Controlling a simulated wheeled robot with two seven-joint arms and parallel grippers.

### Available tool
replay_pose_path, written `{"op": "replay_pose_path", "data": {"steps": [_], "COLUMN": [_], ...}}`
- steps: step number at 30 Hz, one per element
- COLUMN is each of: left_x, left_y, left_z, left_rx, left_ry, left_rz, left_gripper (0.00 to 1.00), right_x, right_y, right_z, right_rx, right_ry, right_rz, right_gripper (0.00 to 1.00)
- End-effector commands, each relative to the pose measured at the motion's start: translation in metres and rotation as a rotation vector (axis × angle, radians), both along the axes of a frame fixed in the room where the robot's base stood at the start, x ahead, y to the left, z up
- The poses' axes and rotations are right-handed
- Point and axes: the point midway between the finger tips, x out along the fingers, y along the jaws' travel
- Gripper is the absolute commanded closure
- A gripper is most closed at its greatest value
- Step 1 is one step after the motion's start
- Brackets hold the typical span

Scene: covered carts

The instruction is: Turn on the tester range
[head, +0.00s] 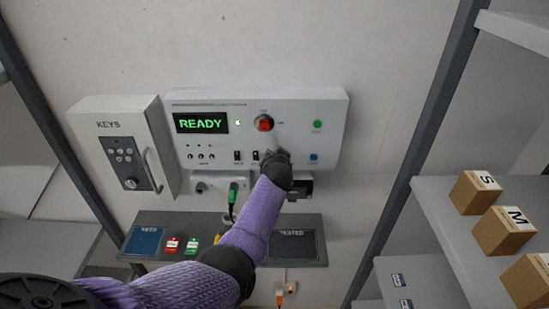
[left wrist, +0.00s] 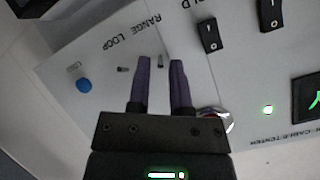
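The tester (head: 335,115) is a pale wall box with a lit display (head: 201,123) reading READY in green. My left gripper (head: 277,157) is at its lower front and hides the range switch in the head view. In the left wrist view, my left gripper (left wrist: 160,66) has its two dark fingers apart, close to the panel. A small range lever (left wrist: 160,60) shows in the gap between the fingertips, near the RANGE label. I see no clear contact with it. A similar small lever (left wrist: 122,70) sits beside it near the LOOP label. My right gripper is not in view.
A blue button (left wrist: 84,85) and black rocker switches (left wrist: 210,35) flank the levers. A red round knob (head: 264,123) is above my gripper. A keys box (head: 122,150) is left, a tray shelf (head: 180,222) below. Shelves with boxes (head: 476,192) stand at right.

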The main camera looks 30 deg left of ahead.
Motion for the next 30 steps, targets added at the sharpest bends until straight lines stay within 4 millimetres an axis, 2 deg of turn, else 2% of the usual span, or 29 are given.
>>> {"op": "replay_pose_path", "data": {"steps": [1,2,10,14,21,25,30], "left_x": [0.0,0.0,0.0,-0.006,-0.043,-0.062,-0.074], "left_y": [0.0,0.0,0.0,-0.004,-0.029,-0.041,-0.049], "left_z": [0.0,0.0,0.0,0.005,0.027,0.036,0.042], "left_rx": [0.0,0.0,0.0,0.0,0.0,-0.002,-0.001], "left_ry": [0.0,0.0,0.0,-0.002,-0.002,0.0,0.0], "left_rz": [0.0,0.0,0.0,0.001,-0.001,-0.001,-0.001], "left_gripper": [0.62,0.56,0.56,0.56,0.56,0.56,0.56], "right_x": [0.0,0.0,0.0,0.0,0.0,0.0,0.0], "right_y": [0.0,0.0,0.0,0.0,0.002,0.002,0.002], "right_z": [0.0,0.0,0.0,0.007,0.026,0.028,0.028], "right_rx": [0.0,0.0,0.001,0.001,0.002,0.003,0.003], "right_ry": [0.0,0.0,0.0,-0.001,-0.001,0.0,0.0], "right_rz": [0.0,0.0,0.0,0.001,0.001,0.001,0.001], "right_gripper": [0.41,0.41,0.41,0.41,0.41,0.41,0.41]}}
